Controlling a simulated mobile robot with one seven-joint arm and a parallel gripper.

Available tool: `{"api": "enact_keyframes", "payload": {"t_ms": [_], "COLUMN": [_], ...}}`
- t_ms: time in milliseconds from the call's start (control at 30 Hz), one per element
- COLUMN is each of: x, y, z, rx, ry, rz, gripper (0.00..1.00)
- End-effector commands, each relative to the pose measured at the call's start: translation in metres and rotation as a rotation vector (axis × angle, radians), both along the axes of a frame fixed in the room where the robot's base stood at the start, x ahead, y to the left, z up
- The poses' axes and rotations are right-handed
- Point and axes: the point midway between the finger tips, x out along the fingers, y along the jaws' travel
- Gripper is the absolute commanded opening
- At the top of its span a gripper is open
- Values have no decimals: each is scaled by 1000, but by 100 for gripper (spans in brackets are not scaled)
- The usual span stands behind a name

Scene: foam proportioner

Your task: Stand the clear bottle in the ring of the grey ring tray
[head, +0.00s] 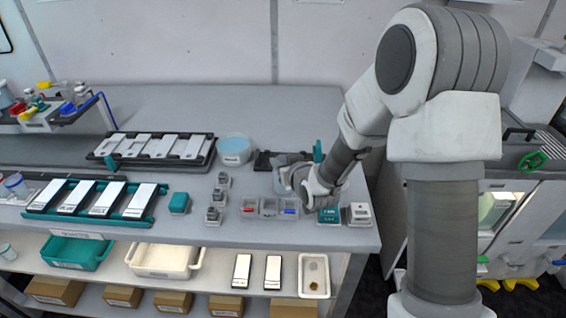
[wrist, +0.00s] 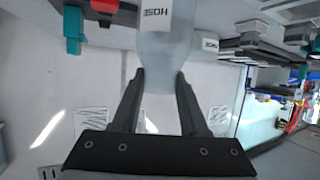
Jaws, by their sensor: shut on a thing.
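My gripper (wrist: 160,78) is shut on the clear bottle (wrist: 166,48), a pale grey see-through body with a white HOSE label, between its two dark fingers. In the head view my gripper (head: 292,178) is above the right part of the bench, with the greyish bottle (head: 279,178) at its left side, partly hidden. A dark grey flat tray (head: 264,160) lies behind the gripper and bottle, largely covered. I cannot make out a ring on it, nor tell whether it is the ring tray. The gap between bottle and bench cannot be told.
A compartment box (head: 268,207) with red and blue pieces lies in front. A teal block (head: 329,215) and a white block (head: 359,214) sit near the right front edge. A teal upright piece (head: 318,150) stands close behind my gripper.

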Motion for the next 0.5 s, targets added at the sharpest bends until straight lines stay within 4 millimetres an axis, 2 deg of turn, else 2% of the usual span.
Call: {"api": "enact_keyframes", "payload": {"t_ms": [500], "x": [0], "y": [0], "z": [-9], "rx": [0], "ry": [-2], "rz": [1], "gripper": [0]}}
